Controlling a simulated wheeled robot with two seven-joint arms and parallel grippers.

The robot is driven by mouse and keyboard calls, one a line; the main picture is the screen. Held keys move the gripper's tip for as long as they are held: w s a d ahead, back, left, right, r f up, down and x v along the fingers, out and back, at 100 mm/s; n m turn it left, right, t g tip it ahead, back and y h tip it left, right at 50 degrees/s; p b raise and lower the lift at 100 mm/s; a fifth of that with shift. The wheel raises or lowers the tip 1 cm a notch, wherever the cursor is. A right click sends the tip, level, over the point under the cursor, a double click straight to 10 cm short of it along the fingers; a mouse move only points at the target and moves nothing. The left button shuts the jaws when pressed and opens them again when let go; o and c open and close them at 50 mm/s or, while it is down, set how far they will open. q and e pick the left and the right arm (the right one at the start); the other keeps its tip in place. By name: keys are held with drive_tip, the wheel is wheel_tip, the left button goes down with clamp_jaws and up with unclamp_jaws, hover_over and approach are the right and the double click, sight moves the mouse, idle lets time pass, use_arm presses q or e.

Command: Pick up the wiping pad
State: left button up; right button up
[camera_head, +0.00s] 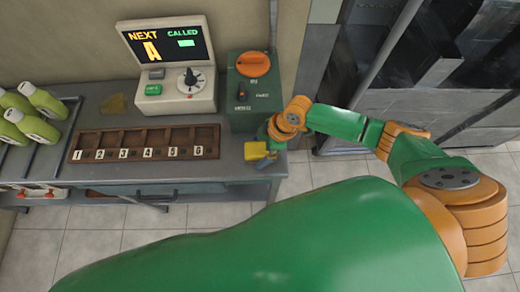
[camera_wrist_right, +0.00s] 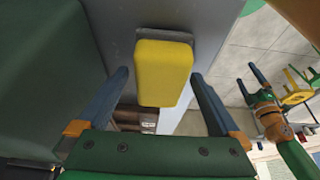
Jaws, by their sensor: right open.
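The wiping pad is a yellow block (camera_head: 256,150) at the right front end of the grey counter. In the right wrist view the yellow pad (camera_wrist_right: 163,72) shows large, between my fingers. My right gripper (camera_head: 265,158) is at the pad, beside the green box. In its wrist view the gripper (camera_wrist_right: 158,80) is open, one blue-grey finger on each side of the pad, with gaps visible. A dark grey plate or holder shows behind the pad. My left gripper does not show in the head view.
A green box with an orange knob (camera_head: 253,90) stands close behind the right gripper. A numbered wooden tray (camera_head: 145,144), a display machine (camera_head: 170,65) and green bottles (camera_head: 38,98) are on the counter (camera_head: 105,178). A green-orange arm with dark fingers (camera_wrist_right: 262,100) shows at right; whose is unclear.

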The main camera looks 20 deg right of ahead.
drive_tip(key=c, duration=1.4)
drive_tip(key=shift+o, duration=0.2)
drive_tip(key=shift+r, duration=0.6)
drive_tip(key=s+a+r, duration=0.7)
drive_tip(key=s+r, duration=0.4)
drive_tip(key=r, duration=0.1)
drive_tip(key=shift+s+a+r, duration=0.2)
drive_tip(key=shift+s+a, duration=0.1)
drive_tip(key=shift+s, duration=0.1)
